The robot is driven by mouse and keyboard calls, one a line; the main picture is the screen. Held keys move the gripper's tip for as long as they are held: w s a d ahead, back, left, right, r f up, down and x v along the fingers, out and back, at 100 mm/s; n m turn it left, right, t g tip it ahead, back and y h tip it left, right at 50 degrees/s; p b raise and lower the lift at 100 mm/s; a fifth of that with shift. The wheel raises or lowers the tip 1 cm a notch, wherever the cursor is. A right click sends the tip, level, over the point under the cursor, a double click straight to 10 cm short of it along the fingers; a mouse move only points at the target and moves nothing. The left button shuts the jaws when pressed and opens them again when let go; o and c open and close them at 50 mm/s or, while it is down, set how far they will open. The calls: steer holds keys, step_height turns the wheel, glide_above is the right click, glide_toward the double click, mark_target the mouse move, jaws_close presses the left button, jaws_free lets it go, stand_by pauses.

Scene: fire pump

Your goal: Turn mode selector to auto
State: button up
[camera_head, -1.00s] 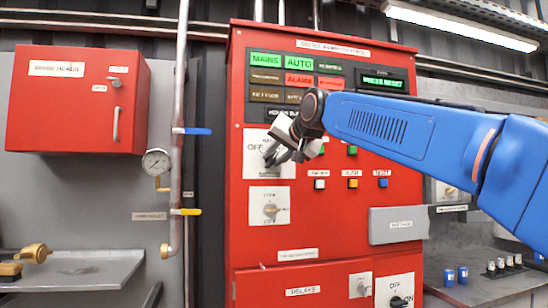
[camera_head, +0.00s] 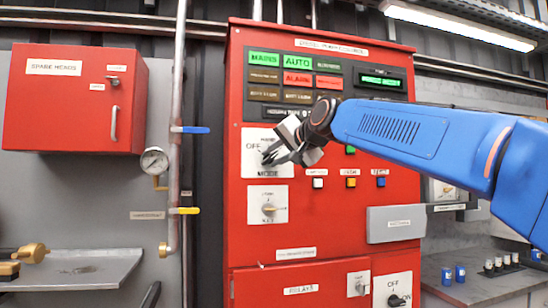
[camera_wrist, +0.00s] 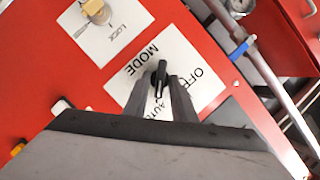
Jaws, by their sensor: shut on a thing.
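The mode selector is a black knob (camera_wrist: 160,76) on a white plate (camera_head: 254,166) marked MODE and OFF, high on the red panel (camera_head: 330,217). In the wrist view its plate also shows AUTO, partly between my fingers. The knob's white line points toward AUTO. My gripper (camera_head: 272,155) is shut on the knob, with one finger on each side of it, as the wrist view (camera_wrist: 160,82) shows. In the head view my fingers cover most of the knob and the AUTO marking.
A second selector (camera_head: 268,208) sits below on its own plate. Small coloured buttons (camera_head: 351,182) lie to the right, below my arm. Lit MAINS and AUTO indicators (camera_head: 297,62) are above. A pipe with a blue-handled valve (camera_head: 190,130) runs left of the panel.

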steer(key=o, duration=0.7)
steer(key=v, duration=1.7)
steer(key=shift+s+d, duration=0.15)
steer(key=shift+s, duration=0.05)
steer(key=s+d+f+n+g+h, duration=0.1)
steer(key=s+d+f, duration=0.6)
steer(key=f, duration=1.2)
steer(key=s+d+f+n+g+h, duration=0.1)
steer(key=s+d+f+g+h, duration=0.3)
steer(key=f, duration=1.6)
steer(key=s+d+f+n+g+h, duration=0.1)
steer(key=s+d+f+g+h, duration=0.1)
steer(key=s+d+f, duration=0.9)
steer(key=shift+s+d+f+n+g+h, duration=0.2)
steer(key=shift+s+f, duration=0.55)
steer(key=shift+f, duration=0.7)
steer(key=shift+s+a+f+n+g+h, duration=0.1)
steer(key=shift+s+f+h, duration=0.15)
steer(key=shift+s+f, duration=0.85)
steer(key=shift+s+d+f+n+g+h, duration=0.1)
steer(key=shift+s+f+h, duration=0.2)
steer(key=shift+f, duration=1.55)
